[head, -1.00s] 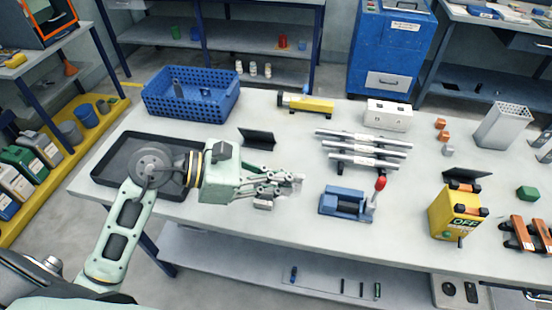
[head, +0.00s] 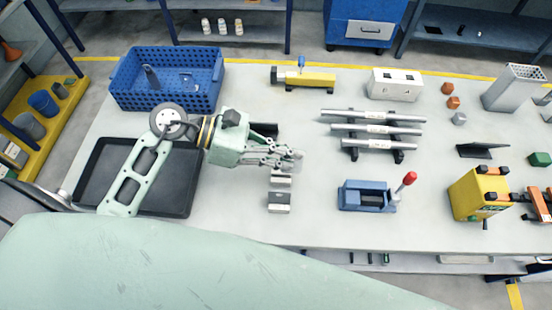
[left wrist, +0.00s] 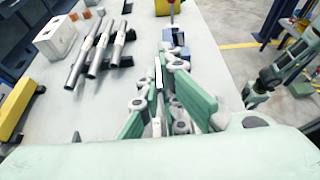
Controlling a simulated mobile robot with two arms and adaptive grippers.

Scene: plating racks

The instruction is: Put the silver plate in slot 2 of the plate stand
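My left gripper (head: 290,158) is over the middle-left of the table, its fingers pointing right. Its fingers are close together around a thin pale piece at the tips, which looks like the silver plate, seen edge-on in the left wrist view (left wrist: 158,75). The fingers hide much of it. A small silver-grey object (head: 279,202) with upper and lower parts lies just in front of the gripper. It may be the plate stand; its slots cannot be made out. My right gripper (left wrist: 255,94) seems to show beside the table in the left wrist view, too small to read.
A black tray (head: 88,180) and blue crate (head: 125,75) are at the left. Three silver bars (head: 375,129) on dark supports and a blue vise (head: 350,190) with a red-knobbed lever stand to the right. Clear table lies between the gripper and the bars.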

